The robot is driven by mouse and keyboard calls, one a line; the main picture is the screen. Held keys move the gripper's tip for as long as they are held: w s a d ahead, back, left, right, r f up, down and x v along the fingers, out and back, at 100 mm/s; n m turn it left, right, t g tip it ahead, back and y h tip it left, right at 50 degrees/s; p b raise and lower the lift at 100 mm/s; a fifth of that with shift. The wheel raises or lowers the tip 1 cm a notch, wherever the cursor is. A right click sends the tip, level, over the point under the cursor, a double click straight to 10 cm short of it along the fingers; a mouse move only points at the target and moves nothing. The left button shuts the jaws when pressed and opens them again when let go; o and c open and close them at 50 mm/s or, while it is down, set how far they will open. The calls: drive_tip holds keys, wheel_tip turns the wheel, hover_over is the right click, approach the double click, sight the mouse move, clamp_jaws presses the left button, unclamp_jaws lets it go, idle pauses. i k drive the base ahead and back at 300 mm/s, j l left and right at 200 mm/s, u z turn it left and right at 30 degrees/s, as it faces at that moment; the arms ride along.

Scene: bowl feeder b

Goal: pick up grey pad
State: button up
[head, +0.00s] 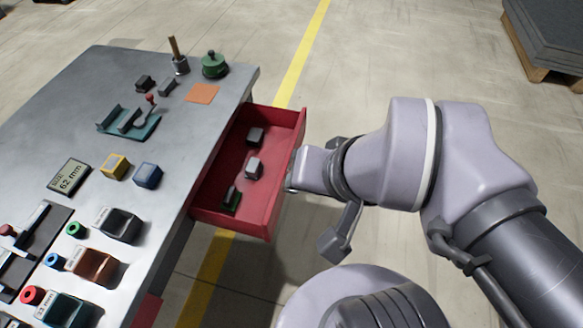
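A small light grey block (254,168), which may be the grey pad, lies in the middle of the open red drawer (279,200). A darker grey block (256,136) lies toward the far end of the drawer, and a dark green block (230,199) toward the near end. My gripper (291,171) is at the drawer's right-hand front wall, to the right of the light grey block. Its fingers are mostly hidden by my wrist. I cannot tell whether they are open or shut, or whether they touch the drawer front.
The grey table (205,125) holds a green lidded knob (214,65), an orange square (202,93), a teal fixture (130,122), yellow (115,166) and blue (148,175) blocks, a display (69,177) and several bins.

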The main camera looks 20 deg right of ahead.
sight(253, 169)
drive_tip(key=u, duration=3.65)
drive_tip(key=z, duration=3.25)
drive_tip(key=i+l+u, duration=0.2)
drive_tip(key=u, duration=0.2)
drive_tip(key=i+l+u, duration=0.1)
drive_tip(key=l+u, duration=0.25)
drive_tip(key=i+l+u, duration=0.1)
drive_tip(key=l+u, duration=0.7)
